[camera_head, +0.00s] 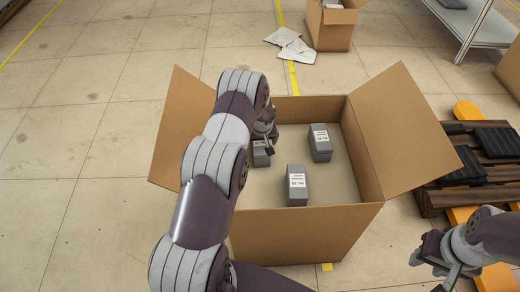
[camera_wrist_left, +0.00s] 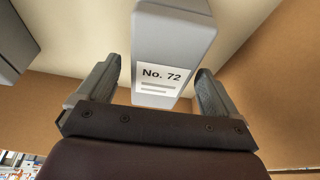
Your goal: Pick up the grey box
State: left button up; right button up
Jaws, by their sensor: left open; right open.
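Three grey boxes with white labels stand inside an open cardboard carton (camera_head: 300,222): a left one (camera_head: 260,158), a front one (camera_head: 297,187) and a right one (camera_head: 320,143). My left gripper (camera_head: 269,142) is down in the carton at the left grey box and partly covers it. In the left wrist view a grey box labelled No. 72 (camera_wrist_left: 175,45) stands between the open fingers of my left gripper (camera_wrist_left: 158,75), with gaps on both sides. Part of another grey box (camera_wrist_left: 12,45) shows at the left edge. My right gripper (camera_head: 432,262) is open and empty outside the carton, at lower right.
The carton's side flaps (camera_head: 405,130) stand out left and right. A wooden pallet (camera_head: 455,195) with dark slabs is at right. A smaller carton (camera_head: 332,28), crumpled white sheets (camera_head: 290,47) and a metal table (camera_head: 470,25) are behind. The floor at left is clear.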

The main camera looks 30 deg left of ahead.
pick_arm(q)
jog(key=x, duration=0.2)
jog(key=shift+f, duration=0.3)
jog(key=shift+r, duration=0.1)
jog(key=c, duration=1.3)
